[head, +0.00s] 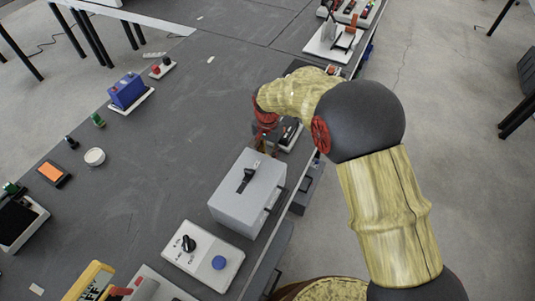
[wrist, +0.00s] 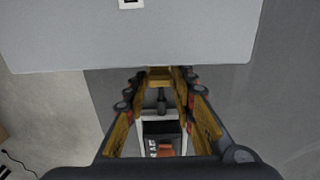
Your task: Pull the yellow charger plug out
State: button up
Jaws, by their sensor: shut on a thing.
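My gripper (wrist: 166,84) points away from the camera in the wrist view, its two yellow-and-black fingers drawn close together at the tips. A small yellow block (wrist: 158,74), which looks like the yellow charger plug, sits between the tips at the lower edge of a grey box (wrist: 130,40). I cannot tell whether the plug is still seated in anything. In the head view my gripper (head: 262,143) hangs low just behind the grey box (head: 235,205), which has a black handle on top. The plug itself cannot be made out there.
A white-based device (head: 290,136) stands close beside my gripper. A control box with a black knob (head: 200,255) is in front of the grey box. A yellow meter (head: 89,283) is at the lower left. The middle of the dark table (head: 165,140) is mostly clear.

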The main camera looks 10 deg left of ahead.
grip_shut()
jog(key=shift+w, duration=0.1)
jog(key=shift+w+d+p, duration=0.3)
jog(key=shift+w, duration=0.6)
jog(key=shift+w+d+p, duration=0.3)
jog(key=shift+w, duration=0.55)
jog(key=o, duration=1)
grip_release()
notch_tip(320, 180, up, 12)
